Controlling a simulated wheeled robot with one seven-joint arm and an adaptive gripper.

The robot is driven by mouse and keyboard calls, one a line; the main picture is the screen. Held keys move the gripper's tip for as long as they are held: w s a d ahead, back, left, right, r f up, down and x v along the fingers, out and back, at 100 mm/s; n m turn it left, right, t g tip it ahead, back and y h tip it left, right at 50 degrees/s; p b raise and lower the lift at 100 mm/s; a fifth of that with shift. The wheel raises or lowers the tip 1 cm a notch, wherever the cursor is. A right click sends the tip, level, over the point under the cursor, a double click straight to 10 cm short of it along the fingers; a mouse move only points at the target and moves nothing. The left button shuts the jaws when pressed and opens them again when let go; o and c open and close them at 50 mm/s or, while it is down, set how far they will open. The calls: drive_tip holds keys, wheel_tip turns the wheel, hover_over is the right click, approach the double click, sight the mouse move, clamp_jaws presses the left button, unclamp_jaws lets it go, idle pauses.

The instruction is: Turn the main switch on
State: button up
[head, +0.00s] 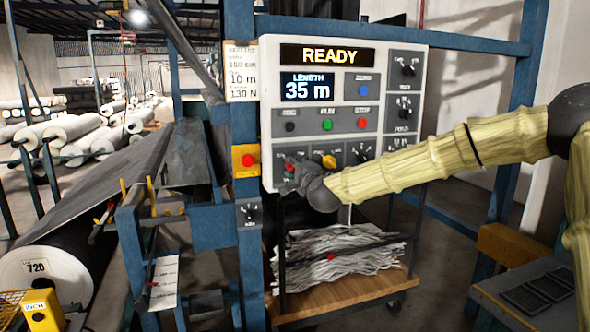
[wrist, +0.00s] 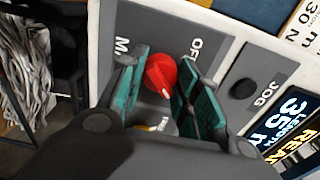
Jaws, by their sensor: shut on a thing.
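The main switch is a red rotary knob (wrist: 160,75) on a grey plate at the lower left of the control panel (head: 395,120). In the wrist view the plate shows part of an "M" label on one side and an "OF" label on the other. My gripper (wrist: 162,62) has its green-padded fingers on either side of the red knob and is shut on it. In the head view my gripper (head: 297,172) is at the panel's lower left corner and covers much of the knob. I cannot tell exactly which mark the knob points at.
The panel display (head: 318,55) reads READY and a length of 35 m. A yellow knob (head: 328,161) is close to the right of my gripper. A red button on a yellow box (head: 247,161) is to its left. A cart (head: 340,297) with grey strips stands below.

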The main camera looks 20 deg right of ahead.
drive_tip(key=o, duration=1)
drive_tip(key=shift+d, duration=0.1)
drive_tip(key=shift+o, duration=0.2)
drive_tip(key=s, duration=1.2)
drive_tip(key=shift+d, duration=0.2)
drive_tip(key=shift+f, duration=0.1)
